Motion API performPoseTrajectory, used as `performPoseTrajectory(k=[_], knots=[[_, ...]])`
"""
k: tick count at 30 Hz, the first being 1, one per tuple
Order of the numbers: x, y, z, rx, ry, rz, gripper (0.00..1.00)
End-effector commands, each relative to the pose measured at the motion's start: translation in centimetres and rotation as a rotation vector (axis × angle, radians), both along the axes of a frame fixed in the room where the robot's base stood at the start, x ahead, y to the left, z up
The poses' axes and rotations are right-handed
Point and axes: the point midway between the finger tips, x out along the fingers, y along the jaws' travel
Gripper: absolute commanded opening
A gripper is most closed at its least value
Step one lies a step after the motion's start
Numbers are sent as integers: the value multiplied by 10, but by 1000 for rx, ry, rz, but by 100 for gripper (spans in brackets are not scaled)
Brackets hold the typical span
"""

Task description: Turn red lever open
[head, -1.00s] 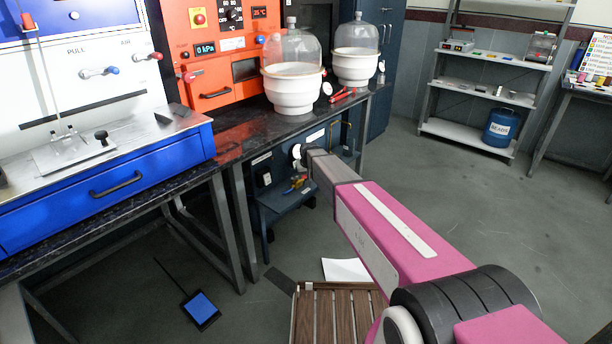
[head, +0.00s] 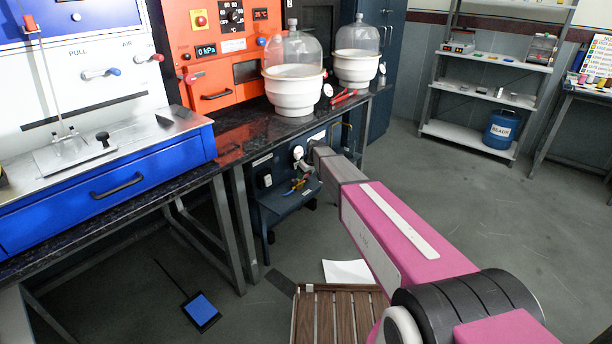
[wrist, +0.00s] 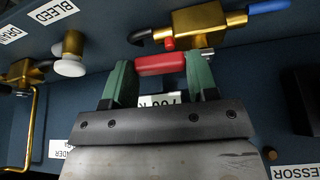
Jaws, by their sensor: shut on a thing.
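The red lever (wrist: 162,64) lies roughly level in the wrist view, just below a brass valve body (wrist: 197,22). My gripper (wrist: 160,80) has green fingers on the left and right ends of the lever and is shut on it. A dark fitting joins the valve on the left, and a blue part (wrist: 267,6) is on its right.
A white round knob (wrist: 69,67) on a brass stem and a brass pipe (wrist: 33,125) are left of my gripper. A dark block (wrist: 303,100) is at the right. Above the panel, the black bench (head: 245,135) carries glass-domed white vessels (head: 293,92).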

Motion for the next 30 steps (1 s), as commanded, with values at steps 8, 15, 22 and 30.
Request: performPoseTrajectory(k=[8,15,22,30], knots=[[4,3,0,0,-1,98,29],[4,3,0,-1,-1,121,30],[4,3,0,-1,-1,121,30],[4,3,0,0,0,119,79]])
